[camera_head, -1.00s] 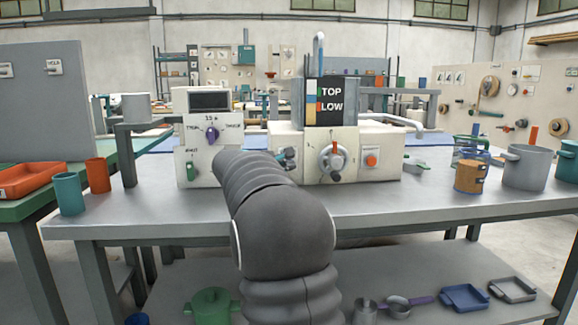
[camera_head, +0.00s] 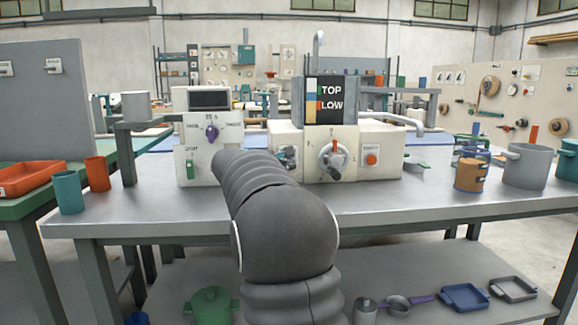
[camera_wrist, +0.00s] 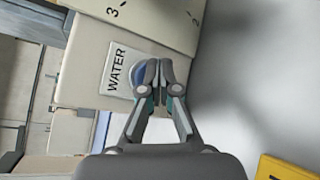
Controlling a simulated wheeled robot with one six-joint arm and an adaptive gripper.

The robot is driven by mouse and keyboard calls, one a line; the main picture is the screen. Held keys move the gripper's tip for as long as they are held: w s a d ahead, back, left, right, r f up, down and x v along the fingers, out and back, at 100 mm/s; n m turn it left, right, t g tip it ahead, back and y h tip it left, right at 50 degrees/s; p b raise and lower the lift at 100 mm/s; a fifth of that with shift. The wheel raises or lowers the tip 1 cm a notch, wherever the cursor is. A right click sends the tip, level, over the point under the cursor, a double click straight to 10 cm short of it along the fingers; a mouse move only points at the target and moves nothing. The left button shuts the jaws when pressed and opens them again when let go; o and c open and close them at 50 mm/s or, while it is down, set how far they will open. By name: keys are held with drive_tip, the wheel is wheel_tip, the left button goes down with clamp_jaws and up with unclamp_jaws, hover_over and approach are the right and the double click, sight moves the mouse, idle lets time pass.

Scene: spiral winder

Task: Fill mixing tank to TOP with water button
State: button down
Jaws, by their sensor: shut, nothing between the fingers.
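The mixing tank (camera_head: 298,104) is a grey box with a black face reading TOP and LOW and a coloured strip beside the words. It stands on a cream machine body (camera_head: 352,138); its exact water level cannot be read. A pale grey pipe (camera_head: 318,46) rises above it. In the wrist view, the blue water button (camera_wrist: 138,72) sits on a white plate marked WATER, partly hidden behind my fingers. My gripper (camera_wrist: 157,82) is shut and empty, its tips in front of the button; I cannot tell whether they touch it. My gripper also shows in the head view (camera_head: 287,157).
A dial (camera_head: 333,160) and a red-orange button (camera_head: 371,159) are right of my gripper. A cream control box with a purple knob (camera_head: 211,132) and a green switch (camera_head: 190,169) stands left. Cups and pots stand at the bench's right end. The front bench strip is clear.

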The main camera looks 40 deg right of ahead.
drive_tip(key=shift+s+a, duration=0.25)
drive_tip(key=shift+s, duration=0.2)
drive_tip(key=shift+s+a+b, duration=0.45)
drive_tip(key=shift+s+b, duration=0.1)
drive_tip(key=shift+s, duration=0.15)
drive_tip(key=shift+s+a+b, duration=0.4)
drive_tip(key=shift+s+b, duration=0.1)
drive_tip(key=shift+s, duration=0.2)
drive_tip(key=shift+s+a+b, duration=0.45)
drive_tip(key=shift+s+b, duration=0.1)
drive_tip(key=shift+s, duration=0.15)
